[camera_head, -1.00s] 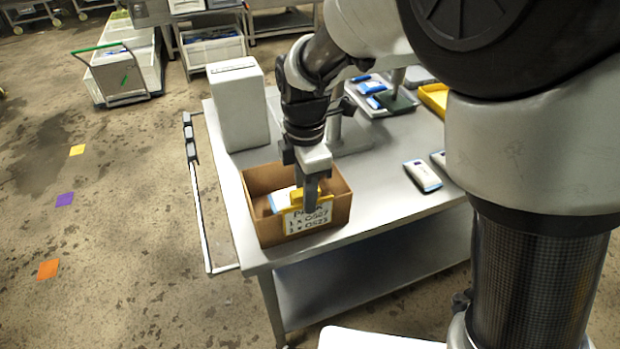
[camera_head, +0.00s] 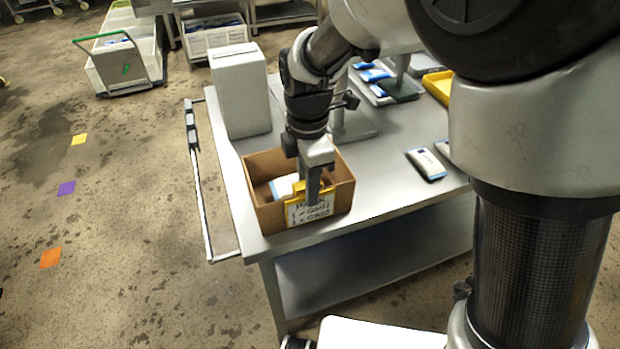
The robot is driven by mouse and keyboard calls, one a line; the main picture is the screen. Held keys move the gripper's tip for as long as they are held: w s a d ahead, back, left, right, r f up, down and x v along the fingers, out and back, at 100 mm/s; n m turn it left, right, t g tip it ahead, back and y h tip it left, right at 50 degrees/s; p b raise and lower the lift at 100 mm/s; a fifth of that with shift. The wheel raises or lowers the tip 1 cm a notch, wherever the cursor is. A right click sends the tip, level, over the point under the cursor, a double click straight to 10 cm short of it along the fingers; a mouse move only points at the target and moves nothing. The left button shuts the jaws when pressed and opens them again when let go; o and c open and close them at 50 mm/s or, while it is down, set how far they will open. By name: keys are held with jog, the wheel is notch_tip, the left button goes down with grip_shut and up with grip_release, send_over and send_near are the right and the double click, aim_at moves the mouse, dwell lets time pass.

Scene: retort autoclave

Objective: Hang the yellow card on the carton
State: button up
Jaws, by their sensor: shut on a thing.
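The open brown carton (camera_head: 262,210) stands at the near left corner of the metal table. The yellow card (camera_head: 296,214), with a white written face, is upright at the carton's front wall, its top at about the rim. My gripper (camera_head: 312,199) points down over the front rim and is shut on the card's upper edge. I cannot tell if the card's hook sits over the wall. A white and blue pack (camera_head: 284,187) lies inside the carton.
A tall white box (camera_head: 240,95) stands on the table (camera_head: 390,180) behind the carton. White and blue packs (camera_head: 426,164) lie to the right. A yellow tray (camera_head: 438,86) is at the back right. A rail runs along the table's left side.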

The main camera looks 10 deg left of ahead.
jog(key=o, duration=1.1)
notch_tip(320, 180, up, 18)
jog(key=p, duration=0.2)
jog(key=shift+f, duration=0.25)
jog(key=s+d+r+m+t+p, duration=0.1)
jog(key=s+d+r+m+p, duration=0.1)
jog(key=d+r+m, duration=0.3)
jog(key=s+d+r+m+t+p, duration=0.1)
jog(key=d+r+m+p, duration=0.2)
jog(key=d+m, duration=0.4)
jog(key=s+d+r+m+t+p, duration=0.1)
jog(key=s+d+m+t+p, duration=0.2)
jog(key=s+d+m, duration=0.5)
jog(key=d+m, duration=0.3)
jog(key=m, duration=0.1)
jog(key=shift+s+d+t+p, duration=0.3)
jog(key=shift+s+d, duration=0.05)
